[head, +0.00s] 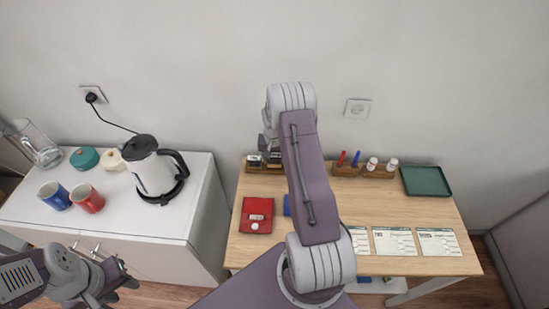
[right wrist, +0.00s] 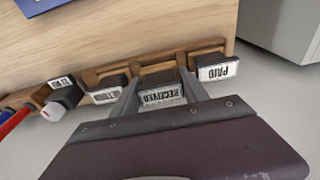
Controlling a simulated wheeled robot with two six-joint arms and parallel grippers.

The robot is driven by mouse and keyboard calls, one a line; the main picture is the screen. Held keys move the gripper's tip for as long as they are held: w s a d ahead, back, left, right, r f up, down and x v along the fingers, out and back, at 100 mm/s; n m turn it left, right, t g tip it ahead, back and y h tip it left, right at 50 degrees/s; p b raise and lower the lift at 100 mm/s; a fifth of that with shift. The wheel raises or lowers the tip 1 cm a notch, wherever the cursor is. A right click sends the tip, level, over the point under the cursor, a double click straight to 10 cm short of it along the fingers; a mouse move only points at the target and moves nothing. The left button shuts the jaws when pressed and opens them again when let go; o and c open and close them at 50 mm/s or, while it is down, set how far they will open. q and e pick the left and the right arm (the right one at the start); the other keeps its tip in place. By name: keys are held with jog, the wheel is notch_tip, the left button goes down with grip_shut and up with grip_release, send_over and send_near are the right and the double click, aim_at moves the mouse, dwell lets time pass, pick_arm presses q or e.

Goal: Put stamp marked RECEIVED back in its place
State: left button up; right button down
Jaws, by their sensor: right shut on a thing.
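The stamp marked RECEIVED (right wrist: 160,97) is between the two fingers of my right gripper (right wrist: 158,98), which is shut on it. In the right wrist view it is at a wooden stamp rack (right wrist: 112,72), between the PAID stamp (right wrist: 217,71) and another labelled stamp (right wrist: 106,95). I cannot tell whether it rests fully in the slot. In the head view the rack (head: 262,169) is partly hidden by my right arm, which also hides the right gripper. My left gripper (head: 112,288) is low at the left, away from the rack; its jaw opening is unclear.
A red pad (head: 257,215) and a partly hidden blue one (head: 287,205) lie in front of the rack. Pen holders (head: 347,170), a green tray (head: 426,181) and forms (head: 394,241) are to the right. A kettle (head: 155,173) and mugs (head: 87,198) stand on the left cabinet.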

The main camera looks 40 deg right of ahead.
aim_at(274, 156)
jog(key=shift+f+b, duration=0.65)
jog(key=shift+f, duration=0.4)
jog(key=c, duration=0.8)
grip_release()
jog(key=shift+o, duration=0.2)
jog(key=shift+r, duration=0.15)
jog(key=r+p, duration=0.4)
jog(key=r, duration=0.1)
jog(key=shift+s+a, duration=0.25)
jog(key=shift+s, duration=0.05)
jog(key=o, duration=0.5)
jog(key=shift+o, duration=0.2)
